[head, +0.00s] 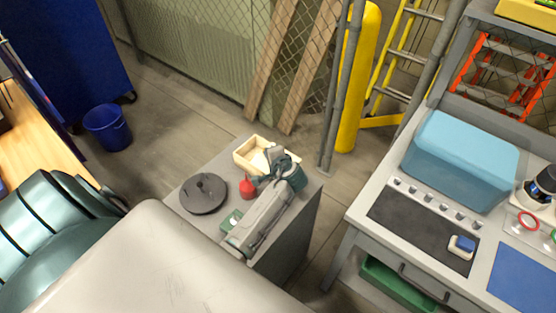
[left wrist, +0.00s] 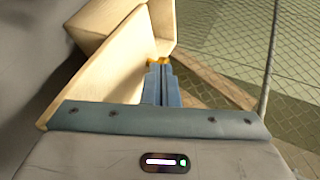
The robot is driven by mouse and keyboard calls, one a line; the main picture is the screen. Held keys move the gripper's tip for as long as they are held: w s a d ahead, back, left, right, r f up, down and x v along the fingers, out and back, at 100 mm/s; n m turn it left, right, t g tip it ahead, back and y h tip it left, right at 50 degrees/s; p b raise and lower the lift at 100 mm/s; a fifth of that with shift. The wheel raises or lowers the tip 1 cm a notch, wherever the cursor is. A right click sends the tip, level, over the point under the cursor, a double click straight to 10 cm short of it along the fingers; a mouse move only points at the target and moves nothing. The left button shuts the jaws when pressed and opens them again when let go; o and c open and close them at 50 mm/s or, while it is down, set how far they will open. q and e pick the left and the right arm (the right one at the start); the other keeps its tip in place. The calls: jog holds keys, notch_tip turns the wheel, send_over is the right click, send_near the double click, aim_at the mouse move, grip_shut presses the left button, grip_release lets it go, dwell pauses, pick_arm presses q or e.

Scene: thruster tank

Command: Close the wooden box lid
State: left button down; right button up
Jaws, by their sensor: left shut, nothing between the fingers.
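The pale wooden box (head: 241,158) stands on the far part of a grey cabinet top, with its inside partly visible from above, so it looks open. My left arm reaches over the cabinet, and my left gripper (head: 262,172) is at the box's near right side, partly covering it. In the left wrist view, my left gripper (left wrist: 158,72) is shut and empty. Its fingers are beside the edge of a slanted wooden panel (left wrist: 100,75) of the box; I cannot tell if they touch. Whether this panel is the lid is unclear. My right gripper is not in view.
On the cabinet top (head: 222,168), a dark round disc (head: 203,193), a red object (head: 247,187) and a green item (head: 231,219) are close to my left arm. A workbench (head: 350,213) with a blue case (head: 458,160) stands right. A chain-link fence is behind.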

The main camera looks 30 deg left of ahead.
pick_arm(q)
jog(key=a, duration=0.8)
jog(key=shift+w, duration=0.35)
jog(key=shift+a+r, duration=0.1)
jog(key=shift+a, duration=0.2)
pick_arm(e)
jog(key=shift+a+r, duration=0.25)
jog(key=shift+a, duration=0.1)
